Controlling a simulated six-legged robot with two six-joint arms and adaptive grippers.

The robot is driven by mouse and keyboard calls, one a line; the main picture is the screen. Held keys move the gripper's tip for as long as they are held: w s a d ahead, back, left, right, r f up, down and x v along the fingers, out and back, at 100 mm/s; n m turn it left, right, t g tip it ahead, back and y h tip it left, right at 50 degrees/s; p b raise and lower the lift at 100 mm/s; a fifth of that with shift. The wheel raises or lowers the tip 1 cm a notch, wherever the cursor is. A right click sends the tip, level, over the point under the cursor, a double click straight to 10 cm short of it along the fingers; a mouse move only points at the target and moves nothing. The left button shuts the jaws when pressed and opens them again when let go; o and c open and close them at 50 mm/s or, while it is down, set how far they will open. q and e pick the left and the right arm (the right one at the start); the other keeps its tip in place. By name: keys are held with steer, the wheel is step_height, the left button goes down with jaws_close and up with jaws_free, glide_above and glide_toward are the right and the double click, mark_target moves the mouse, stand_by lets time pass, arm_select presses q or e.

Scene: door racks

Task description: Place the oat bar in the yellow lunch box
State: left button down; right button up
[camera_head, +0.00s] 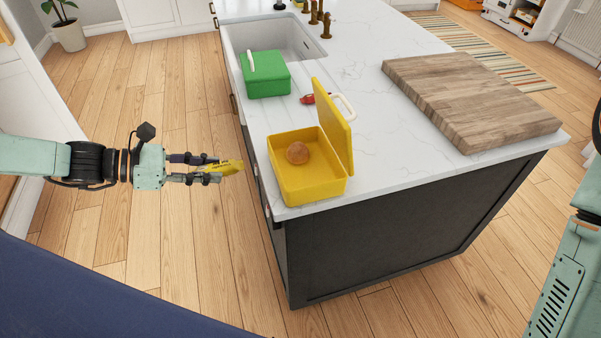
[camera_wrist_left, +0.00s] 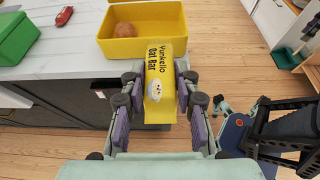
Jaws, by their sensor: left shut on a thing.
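The yellow oat bar (camera_wrist_left: 160,82) is held between the fingers of my left gripper (camera_wrist_left: 158,108), its printed label facing the wrist camera. In the head view my left gripper (camera_head: 216,171) is shut on the oat bar (camera_head: 231,167), out over the floor just left of the counter edge. The yellow lunch box (camera_head: 313,187) stands open on the near left corner of the counter, its lid (camera_head: 336,128) raised on the right side. A round brown item (camera_head: 298,153) lies inside it. In the wrist view the lunch box (camera_wrist_left: 120,47) is beyond the bar. My right gripper is not in view.
A closed green box (camera_head: 266,78) stands behind the lunch box, near the sink (camera_head: 270,38). A small red object (camera_head: 308,99) lies between them. A wooden board (camera_head: 470,100) covers part of the right counter (camera_head: 400,170).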

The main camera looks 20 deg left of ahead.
arm_select(q)
steer(key=shift+w+d+f, duration=0.1)
steer(key=shift+w+d, duration=0.05)
steer(key=shift+d, duration=0.05)
steer(key=w+d+b, duration=0.3)
steer(key=d+b, duration=0.1)
steer(key=d, duration=0.1)
steer(key=w+d+f+b, duration=0.1)
steer(key=w+d+b, duration=0.3)
steer(key=d+b, duration=0.1)
steer(key=w+d+f+b, duration=0.1)
steer(key=w+d+b, duration=0.3)
steer(key=d, duration=0.2)
steer(key=shift+d+f, duration=0.15)
steer(key=shift+d, duration=0.1)
step_height(320, 180, down, 4)
steer(key=shift+r+b, duration=0.1)
steer(key=shift+b, duration=0.25)
steer(key=shift+d+f, duration=0.1)
steer(key=shift+f, duration=0.15)
steer(key=shift+w+f, duration=0.1)
steer(key=shift+w, duration=0.1)
